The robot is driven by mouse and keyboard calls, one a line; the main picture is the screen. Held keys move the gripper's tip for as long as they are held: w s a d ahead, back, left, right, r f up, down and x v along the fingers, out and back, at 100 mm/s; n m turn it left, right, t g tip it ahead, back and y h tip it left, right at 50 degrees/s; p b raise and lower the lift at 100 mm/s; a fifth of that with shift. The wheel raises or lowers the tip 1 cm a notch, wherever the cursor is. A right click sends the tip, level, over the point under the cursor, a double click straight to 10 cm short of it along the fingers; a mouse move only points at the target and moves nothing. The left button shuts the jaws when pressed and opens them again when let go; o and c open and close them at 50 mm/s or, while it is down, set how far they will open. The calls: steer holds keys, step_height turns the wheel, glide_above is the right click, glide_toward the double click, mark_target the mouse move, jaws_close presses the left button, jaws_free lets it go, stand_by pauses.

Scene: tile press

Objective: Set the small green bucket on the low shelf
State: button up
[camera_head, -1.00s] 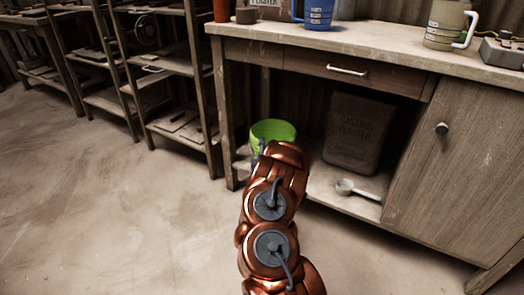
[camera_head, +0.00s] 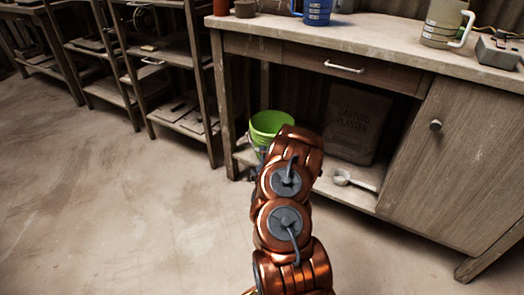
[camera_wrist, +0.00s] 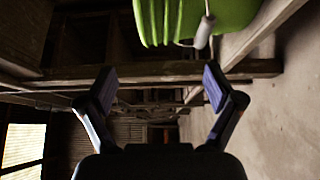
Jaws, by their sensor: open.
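The small green bucket (camera_head: 271,123) stands upright at the left end of the low shelf (camera_head: 360,190) under the workbench, close to the bench's left leg. My copper arm hides its lower right part. In the wrist view the bucket (camera_wrist: 190,15) shows at the top edge, cut off, with its pale handle grip (camera_wrist: 205,31) beside it. My gripper (camera_wrist: 160,84) is open, with nothing between its fingers; the bucket lies off to the side, beyond the fingertips. In the head view the gripper is mostly hidden behind my arm.
A plaster sack (camera_head: 357,125) and a white scoop (camera_head: 352,180) are on the low shelf, right of the bucket. A cabinet door (camera_head: 455,160) closes the bench's right side. A rack (camera_head: 165,75) stands at the left. The floor (camera_head: 110,210) in front is clear.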

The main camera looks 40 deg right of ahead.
steer(key=w+a+r+g+y, duration=0.1)
steer(key=w+a+r+y, duration=0.2)
steer(key=a, duration=0.5)
steer(key=w+a+r+y, duration=0.1)
steer(key=w+a+y, duration=0.35)
steer(key=a, duration=0.35)
steer(key=s+a+r+m+g+y, duration=0.1)
steer(key=s+a+r+g+y, duration=0.15)
steer(key=a, duration=0.45)
steer(key=s+a+r+m+g+y, duration=0.1)
steer(key=s+a+r+g+y, duration=0.15)
steer(key=a, duration=0.35)
steer(key=s+a+r+m+g, duration=0.1)
steer(key=s+a+r+g, duration=0.2)
steer(key=s, duration=0.6)
steer(key=s+a+r+m+g, duration=0.2)
steer(key=s+a, duration=0.4)
steer(key=s, duration=0.2)
steer(key=s+a+r+m+g, duration=0.1)
steer(key=s+r+m+g, duration=0.1)
steer(key=s, duration=1.1)
steer(key=s+a+r+m+g, duration=0.1)
steer(key=s+r+g, duration=0.3)
steer(key=s, duration=0.8)
step_height(320, 180, up, 3)
steer(key=shift+s+a+f+m+h, duration=0.2)
steer(key=shift+s+m+h, duration=0.2)
steer(key=shift+m, duration=0.5)
